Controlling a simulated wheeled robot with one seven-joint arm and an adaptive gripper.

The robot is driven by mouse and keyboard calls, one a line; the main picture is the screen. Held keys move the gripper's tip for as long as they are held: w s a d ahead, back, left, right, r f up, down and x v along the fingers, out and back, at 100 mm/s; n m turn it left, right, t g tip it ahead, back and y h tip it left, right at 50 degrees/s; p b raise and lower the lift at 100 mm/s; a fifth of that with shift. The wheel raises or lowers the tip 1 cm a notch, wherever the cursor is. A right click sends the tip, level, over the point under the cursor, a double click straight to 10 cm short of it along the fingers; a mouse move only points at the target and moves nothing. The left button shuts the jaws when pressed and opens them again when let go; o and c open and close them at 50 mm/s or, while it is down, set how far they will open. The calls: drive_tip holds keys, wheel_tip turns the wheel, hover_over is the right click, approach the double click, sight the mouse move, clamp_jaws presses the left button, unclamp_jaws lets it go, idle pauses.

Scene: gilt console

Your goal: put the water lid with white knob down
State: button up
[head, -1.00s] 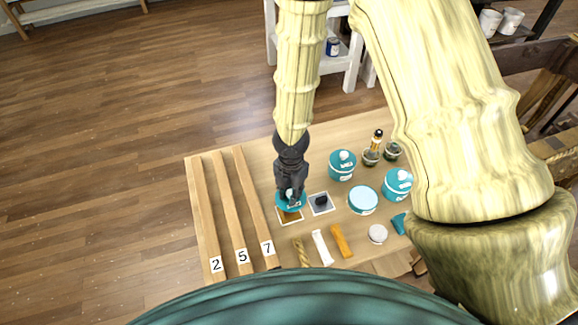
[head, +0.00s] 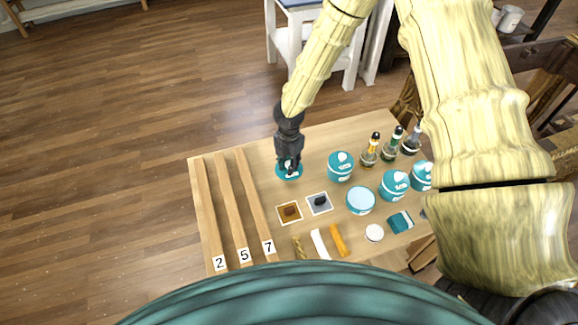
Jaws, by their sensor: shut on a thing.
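My gripper (head: 289,164) is shut on the knob of a teal lid (head: 286,175), the water lid. The fingers hide most of the knob. The lid is level, over bare wood at the back left of the table; I cannot tell whether it touches the wood. A round teal pot with a pale blue top (head: 360,201) stands to the right and nearer, with no knobbed lid on it. Other teal pots with knobbed lids stand at the middle (head: 340,168), right (head: 394,187) and far right (head: 422,177).
Long numbered wooden strips (head: 228,210) lie left of the lid. A brown sample tile (head: 289,213) and a grey one (head: 319,204) lie nearer. Small bottles (head: 370,152) stand at the back right. A white disc (head: 374,233) and a teal cloth-like piece (head: 400,222) lie in front.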

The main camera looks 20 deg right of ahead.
drive_tip(key=shift+w+d+f, duration=0.1)
drive_tip(key=shift+w+f, duration=0.05)
drive_tip(key=shift+w, duration=0.25)
drive_tip(key=shift+f+p, duration=0.6)
drive_tip(key=shift+f, duration=1.05)
drive_tip(key=shift+f, duration=0.1)
drive_tip(key=o, duration=0.9)
wheel_tip(320, 180, up, 12)
drive_tip(key=shift+r+b, duration=0.15)
drive_tip(key=shift+b, duration=0.6)
